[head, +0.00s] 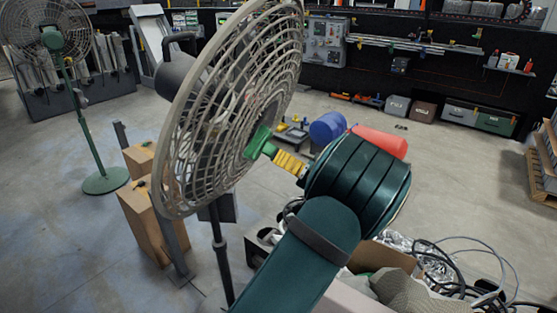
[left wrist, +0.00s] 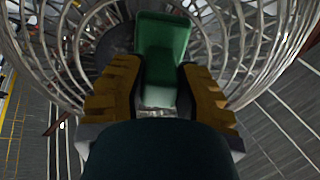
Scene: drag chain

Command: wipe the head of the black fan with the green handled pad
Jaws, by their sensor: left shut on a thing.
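The fan with the black stand (head: 222,250) has a large pale grey wire cage as its head (head: 240,88), standing upright and slightly tilted in the middle of the head view. My left gripper (head: 278,155), with yellow fingers, is shut on the green handled pad (head: 260,141). The pad is at the front of the cage, near its lower right part; I cannot tell whether it touches the wires. In the left wrist view, the pad (left wrist: 162,45) sits between both fingers with the cage wires (left wrist: 235,40) behind and around it. My right gripper is not in view.
Another fan with a green base (head: 105,181) stands at the left. Cardboard boxes (head: 145,215) stand behind the near fan. Blue (head: 328,127) and red (head: 382,140) cylinders lie beyond my arm. Cables (head: 480,265) and clutter lie at lower right. The floor on the right is partly clear.

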